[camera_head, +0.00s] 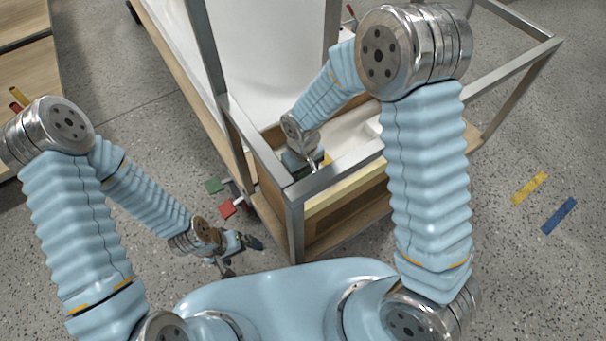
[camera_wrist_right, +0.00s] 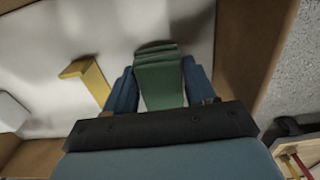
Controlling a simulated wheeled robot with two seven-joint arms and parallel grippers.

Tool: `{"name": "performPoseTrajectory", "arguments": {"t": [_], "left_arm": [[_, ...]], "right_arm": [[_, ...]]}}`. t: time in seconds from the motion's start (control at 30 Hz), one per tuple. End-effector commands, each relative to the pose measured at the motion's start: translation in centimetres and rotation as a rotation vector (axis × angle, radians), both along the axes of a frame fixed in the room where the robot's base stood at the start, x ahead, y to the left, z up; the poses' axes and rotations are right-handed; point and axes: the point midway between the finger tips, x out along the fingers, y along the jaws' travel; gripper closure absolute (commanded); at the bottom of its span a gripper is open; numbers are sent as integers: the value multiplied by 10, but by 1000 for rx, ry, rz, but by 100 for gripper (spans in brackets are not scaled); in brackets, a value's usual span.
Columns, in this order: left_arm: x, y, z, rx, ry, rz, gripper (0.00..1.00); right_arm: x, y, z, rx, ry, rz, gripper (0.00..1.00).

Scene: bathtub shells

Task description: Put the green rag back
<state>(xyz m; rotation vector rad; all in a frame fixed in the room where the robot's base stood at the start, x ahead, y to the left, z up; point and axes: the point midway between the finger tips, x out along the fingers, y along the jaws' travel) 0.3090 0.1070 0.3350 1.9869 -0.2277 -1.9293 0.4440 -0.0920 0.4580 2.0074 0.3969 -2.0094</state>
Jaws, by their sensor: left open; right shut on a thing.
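The green rag (camera_wrist_right: 158,75) shows in the right wrist view, between the two blue fingers of my right gripper (camera_wrist_right: 158,88), which is shut on it. The rag is over a pale surface edged by wooden walls. In the head view my right gripper (camera_head: 303,160) reaches inside the metal-framed wooden cart (camera_head: 291,205), near its front corner. My left gripper (camera_head: 240,255) is open and empty, above the floor to the left of the cart.
A yellow angled piece (camera_wrist_right: 88,75) lies on the pale surface, left of the rag. A white block (camera_wrist_right: 12,112) is at the far left. The cart's metal rails surround my right forearm. Yellow (camera_head: 529,187) and blue (camera_head: 559,215) strips lie on open floor to the right.

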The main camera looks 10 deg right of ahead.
Motion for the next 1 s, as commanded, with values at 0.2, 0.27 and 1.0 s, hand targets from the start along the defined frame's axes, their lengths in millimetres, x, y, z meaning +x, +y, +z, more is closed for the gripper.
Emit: {"name": "performPoseTrajectory", "arguments": {"t": [0.2, 0.27, 1.0], "left_arm": [[0, 0, 0, 0, 0, 0, 0], [0, 0, 0, 0, 0, 0, 0], [0, 0, 1, 0, 0, 0, 0]], "right_arm": [[0, 0, -7, 1, -2, 0, 75], [0, 0, -7, 1, -2, 0, 75], [1, 0, 1, 1, -3, 0, 20]]}}
